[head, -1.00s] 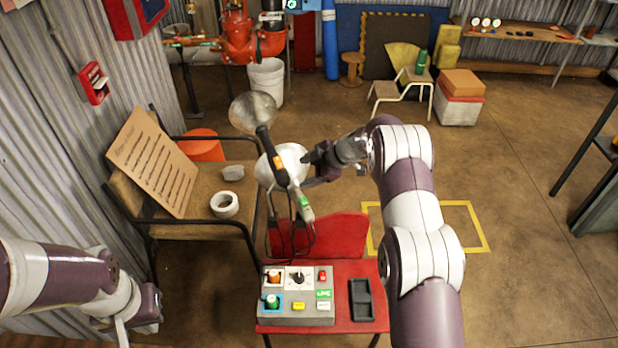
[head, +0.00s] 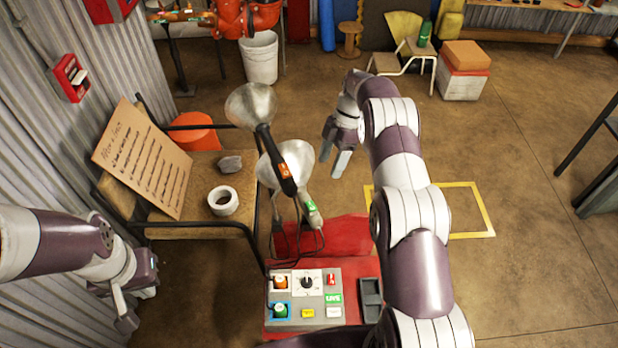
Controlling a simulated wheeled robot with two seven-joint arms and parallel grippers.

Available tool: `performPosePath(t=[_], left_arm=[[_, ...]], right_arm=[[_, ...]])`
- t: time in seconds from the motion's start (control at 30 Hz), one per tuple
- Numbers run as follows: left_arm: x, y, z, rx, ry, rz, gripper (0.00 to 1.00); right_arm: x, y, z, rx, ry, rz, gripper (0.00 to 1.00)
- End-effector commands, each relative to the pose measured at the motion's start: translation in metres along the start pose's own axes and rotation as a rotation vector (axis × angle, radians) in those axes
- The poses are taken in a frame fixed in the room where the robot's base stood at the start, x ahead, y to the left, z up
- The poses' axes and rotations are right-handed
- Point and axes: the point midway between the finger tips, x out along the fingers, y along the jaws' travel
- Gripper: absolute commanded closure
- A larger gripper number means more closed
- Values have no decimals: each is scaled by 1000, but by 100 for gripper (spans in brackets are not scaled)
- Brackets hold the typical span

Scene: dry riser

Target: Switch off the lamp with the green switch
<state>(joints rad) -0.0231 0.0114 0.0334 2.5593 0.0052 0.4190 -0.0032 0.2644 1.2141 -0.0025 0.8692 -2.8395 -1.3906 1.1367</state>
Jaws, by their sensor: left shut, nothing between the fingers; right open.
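The lamp with the green switch (head: 311,208) has a metal shade (head: 297,155) and a pale handle, beside the red stand. A second lamp (head: 251,104) with a black handle and an orange switch (head: 284,170) overlaps it in front and to the left. The shades' insides are hidden, so I cannot tell whether either is lit. My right gripper (head: 335,152) is open and empty, to the right of the green-switch lamp's shade and apart from it. My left gripper (head: 128,308) is shut and empty at lower left, far from the lamps.
A grey control box (head: 318,276) with orange and green plugs, a dial and a green label stands on the red table below the lamps.

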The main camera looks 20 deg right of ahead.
Motion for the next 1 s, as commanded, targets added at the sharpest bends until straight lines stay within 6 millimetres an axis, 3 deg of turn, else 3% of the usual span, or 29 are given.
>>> performPosePath(t=[0.17, 0.4, 0.6, 0.77, 1.0], left_arm=[[-4, 0, 0, 0, 0, 0, 100], [-15, 0, -1, 0, 0, 0, 100], [-21, 0, -2, 0, 0, 0, 100], [-22, 0, -2, 0, 0, 0, 100], [-21, 0, -2, 0, 0, 0, 100]], right_arm=[[15, -1, -1, 1, 2, -3, 32], [76, -2, -1, 1, 2, -3, 32], [114, -1, -1, 0, 1, -1, 32], [126, 0, 0, 0, 1, 1, 32], [127, 0, 0, 0, 1, 2, 35]])
